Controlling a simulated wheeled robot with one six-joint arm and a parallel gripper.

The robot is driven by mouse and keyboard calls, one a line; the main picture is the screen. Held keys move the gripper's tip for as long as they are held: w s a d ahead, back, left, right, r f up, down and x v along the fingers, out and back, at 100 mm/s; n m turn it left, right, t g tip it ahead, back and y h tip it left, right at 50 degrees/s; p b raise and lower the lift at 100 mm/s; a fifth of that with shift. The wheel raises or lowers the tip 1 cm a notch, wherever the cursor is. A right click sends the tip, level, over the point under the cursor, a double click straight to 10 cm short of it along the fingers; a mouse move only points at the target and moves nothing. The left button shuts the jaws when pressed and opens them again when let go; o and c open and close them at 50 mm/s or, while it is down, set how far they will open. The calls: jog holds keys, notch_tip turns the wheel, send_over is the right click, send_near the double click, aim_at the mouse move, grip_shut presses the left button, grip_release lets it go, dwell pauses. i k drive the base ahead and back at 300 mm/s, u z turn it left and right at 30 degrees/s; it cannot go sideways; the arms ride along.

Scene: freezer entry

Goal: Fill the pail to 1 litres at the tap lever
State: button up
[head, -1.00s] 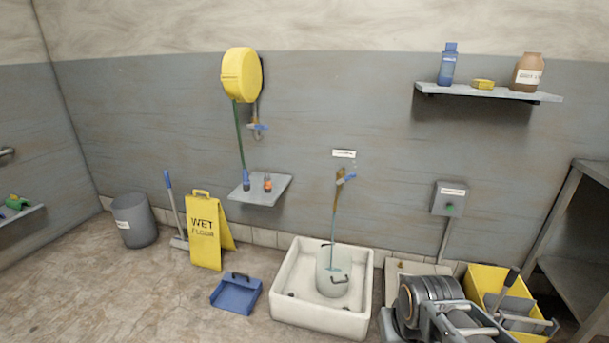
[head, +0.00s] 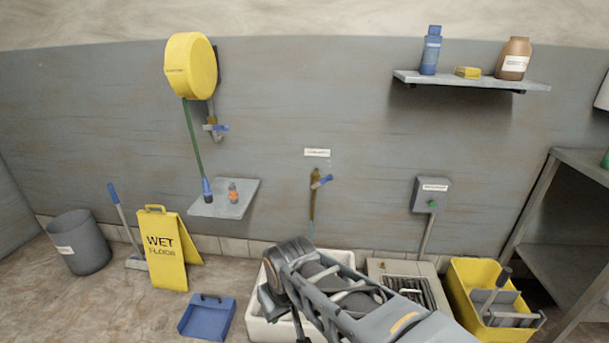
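The white floor sink (head: 257,327) is partly covered by my arm. The pail is hidden behind my arm, so its water level cannot be read. My gripper (head: 286,312) is at the arm's far end, low over the sink and below the lever; its fingers are too hidden to tell open or shut.
A yellow wet-floor sign (head: 170,255), a blue dustpan (head: 206,317) and a grey bin (head: 78,243) stand left. A yellow mop bucket (head: 470,285) and a metal rack (head: 560,250) stand right. A wall shelf (head: 237,200) and grey switch box (head: 430,197) flank the tap.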

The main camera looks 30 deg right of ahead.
aim_at(330, 177)
jog(key=z, duration=0.45)
jog(key=i, duration=1.05)
jog(key=z, duration=0.8)
